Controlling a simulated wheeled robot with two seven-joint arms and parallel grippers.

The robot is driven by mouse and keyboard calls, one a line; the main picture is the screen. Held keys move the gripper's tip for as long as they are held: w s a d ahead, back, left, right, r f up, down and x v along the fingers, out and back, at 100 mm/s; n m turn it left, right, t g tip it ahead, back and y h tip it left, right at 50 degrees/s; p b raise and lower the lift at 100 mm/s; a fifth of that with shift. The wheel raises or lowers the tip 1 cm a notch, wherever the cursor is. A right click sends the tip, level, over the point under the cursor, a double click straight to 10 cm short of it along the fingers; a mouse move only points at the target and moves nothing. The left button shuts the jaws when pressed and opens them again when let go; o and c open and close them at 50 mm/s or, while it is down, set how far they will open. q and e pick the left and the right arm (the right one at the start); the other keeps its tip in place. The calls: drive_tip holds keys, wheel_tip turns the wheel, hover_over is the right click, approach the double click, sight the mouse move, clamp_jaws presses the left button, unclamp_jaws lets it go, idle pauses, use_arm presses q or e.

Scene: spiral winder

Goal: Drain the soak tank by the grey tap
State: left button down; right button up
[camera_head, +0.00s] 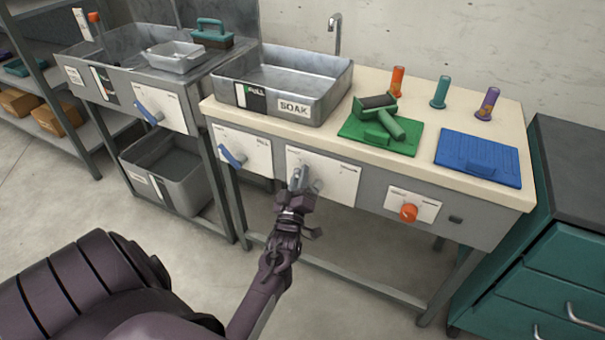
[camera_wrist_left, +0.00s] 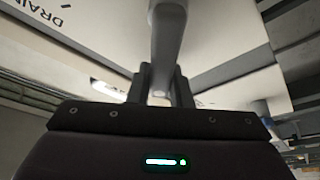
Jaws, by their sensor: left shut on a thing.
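The grey tap (camera_head: 297,177) is on the middle white plate (camera_head: 338,183) of the bench front. My left gripper (camera_head: 299,190) is shut on the tap's handle. In the left wrist view the grey handle (camera_wrist_left: 167,40) passes between the fingers (camera_wrist_left: 160,84), beside a plate marked DRAIN (camera_wrist_left: 70,20). My right gripper is not in view.
A blue-handled tap (camera_head: 233,156) is left of the grey one, and an orange knob (camera_head: 408,213) is to the right. Green (camera_head: 380,138) and blue (camera_head: 480,155) mats lie on the bench top. A grey bin (camera_head: 175,175) stands on the lower left shelf.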

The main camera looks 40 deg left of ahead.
use_arm(q)
drive_tip(key=shift+n, duration=0.3)
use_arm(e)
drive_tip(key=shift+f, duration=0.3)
use_arm(q)
drive_tip(key=shift+f, duration=0.1)
drive_tip(key=c, duration=1.3)
unclamp_jaws()
drive_tip(key=shift+a, duration=0.1)
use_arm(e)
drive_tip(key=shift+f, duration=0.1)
